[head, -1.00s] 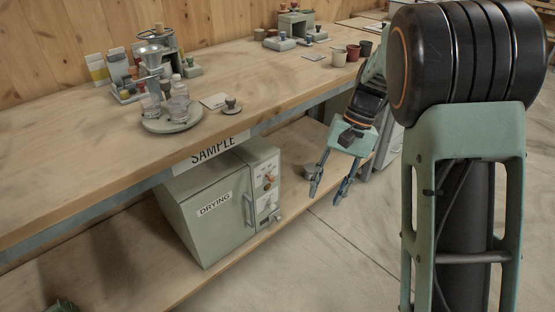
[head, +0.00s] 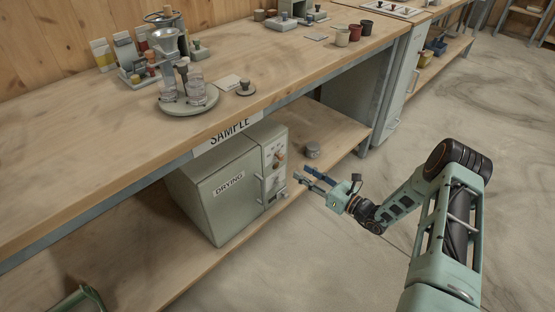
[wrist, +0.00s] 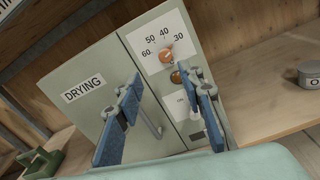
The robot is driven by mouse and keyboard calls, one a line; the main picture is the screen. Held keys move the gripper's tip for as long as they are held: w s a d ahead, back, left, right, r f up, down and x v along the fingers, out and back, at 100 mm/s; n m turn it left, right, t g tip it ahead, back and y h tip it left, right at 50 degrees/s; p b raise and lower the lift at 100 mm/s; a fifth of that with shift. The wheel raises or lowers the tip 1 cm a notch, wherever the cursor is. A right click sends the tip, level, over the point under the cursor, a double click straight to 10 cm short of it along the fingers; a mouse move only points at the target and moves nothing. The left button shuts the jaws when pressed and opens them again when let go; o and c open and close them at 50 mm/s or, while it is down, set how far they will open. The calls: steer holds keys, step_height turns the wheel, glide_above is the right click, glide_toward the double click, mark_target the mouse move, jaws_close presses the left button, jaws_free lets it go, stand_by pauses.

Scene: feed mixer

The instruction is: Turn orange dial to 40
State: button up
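The orange dial (wrist: 166,55) is a small round knob at the top of the drying oven's control panel in the wrist view. A printed scale reading 60, 50, 40, 30 arcs over it. I cannot tell which number it points to. In the head view the dial (head: 280,156) is small on the panel. The grey-green drying oven (head: 214,200) stands on the lower shelf; its label DRYING (wrist: 83,89) is left of the panel. My gripper (head: 303,174) is open and empty, in front of the panel and lower than the dial. Its blue-padded fingers (wrist: 165,112) are spread wide, apart from the dial.
A brown-orange round part (wrist: 177,77) sits just below the dial. A vertical door handle (wrist: 148,116) is left of the panel. A grey tin (head: 312,150) stands on the shelf right of the oven. The bench top (head: 110,145) overhangs the oven. Floor in front is clear.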

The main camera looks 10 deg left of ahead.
mark_target(283, 158)
steer(key=shift+m, duration=0.3)
steer(key=x, duration=0.3)
steer(key=b+x, duration=0.1)
steer(key=x, duration=0.3)
steer(key=b+x, duration=0.1)
steer(key=x, duration=0.2)
steer(key=shift+w+f, duration=0.15)
steer(key=shift+w, duration=0.4)
steer(key=shift+c, duration=0.4)
jaws_close()
